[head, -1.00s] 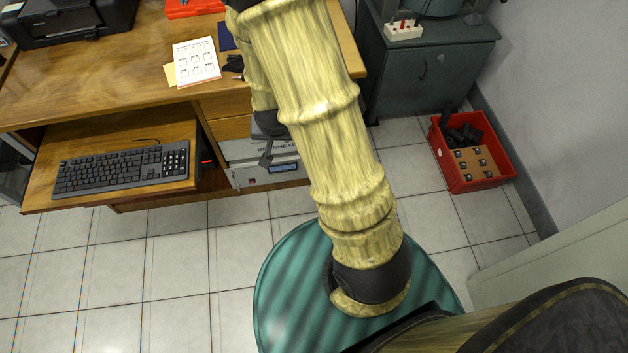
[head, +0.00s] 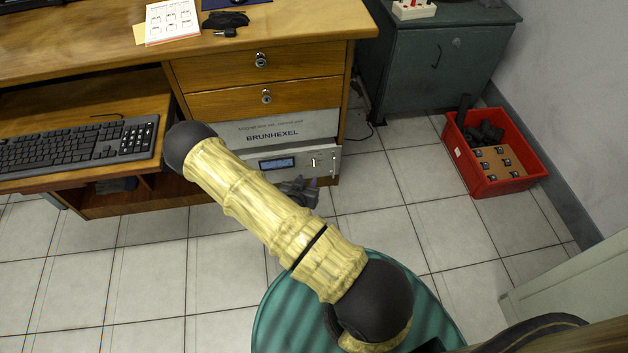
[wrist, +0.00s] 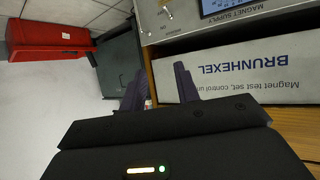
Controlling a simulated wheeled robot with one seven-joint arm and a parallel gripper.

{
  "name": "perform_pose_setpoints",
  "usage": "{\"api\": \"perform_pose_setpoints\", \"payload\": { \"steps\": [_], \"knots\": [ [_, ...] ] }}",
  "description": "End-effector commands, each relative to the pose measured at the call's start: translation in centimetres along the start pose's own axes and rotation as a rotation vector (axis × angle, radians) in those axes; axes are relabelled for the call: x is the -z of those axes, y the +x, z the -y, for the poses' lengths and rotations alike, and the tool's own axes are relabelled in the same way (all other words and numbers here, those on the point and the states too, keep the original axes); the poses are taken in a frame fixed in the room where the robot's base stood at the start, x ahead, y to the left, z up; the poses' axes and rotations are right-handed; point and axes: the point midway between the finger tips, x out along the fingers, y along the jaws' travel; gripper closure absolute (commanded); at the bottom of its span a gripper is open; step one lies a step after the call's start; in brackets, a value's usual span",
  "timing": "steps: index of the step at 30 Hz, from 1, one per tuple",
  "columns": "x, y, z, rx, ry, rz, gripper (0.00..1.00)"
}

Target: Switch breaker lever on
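The magnet supply unit (head: 300,163) is a pale panel with a blue display, set low in the desk under the BRUNHEXEL plate (head: 285,130). Small silver controls (head: 318,162) sit on its right part. I cannot tell for sure which one is the breaker lever. In the wrist view, which is turned over, the unit (wrist: 220,24) is at the top with a small metal toggle (wrist: 166,10) near its end. My gripper (wrist: 158,72) has its two dark fingers apart with nothing between them. In the head view my gripper (head: 302,190) is just below and in front of the unit, partly behind my arm.
Desk drawers (head: 265,80) are above the unit. A keyboard (head: 75,145) lies on a pull-out shelf to the left. A green cabinet (head: 450,60) and a red crate (head: 500,178) stand to the right. The tiled floor between is clear.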

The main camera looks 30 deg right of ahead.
Motion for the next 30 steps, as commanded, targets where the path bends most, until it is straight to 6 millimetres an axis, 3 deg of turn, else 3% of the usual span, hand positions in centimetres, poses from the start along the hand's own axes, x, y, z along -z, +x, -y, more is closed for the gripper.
{"api": "perform_pose_setpoints", "payload": {
  "steps": [1, 13, 18, 30],
  "knots": [
    [-3.0, 1.6, -0.4, 0.005, -0.02, -0.045, 0.68],
    [-12.5, 6.1, -2.0, 0.155, -0.135, -0.409, 0.68],
    [-13.8, 6.3, -2.1, 0.212, -0.165, -0.487, 0.68],
    [-13.6, 6.2, -2.1, 0.219, -0.167, -0.497, 0.68]
  ]
}}
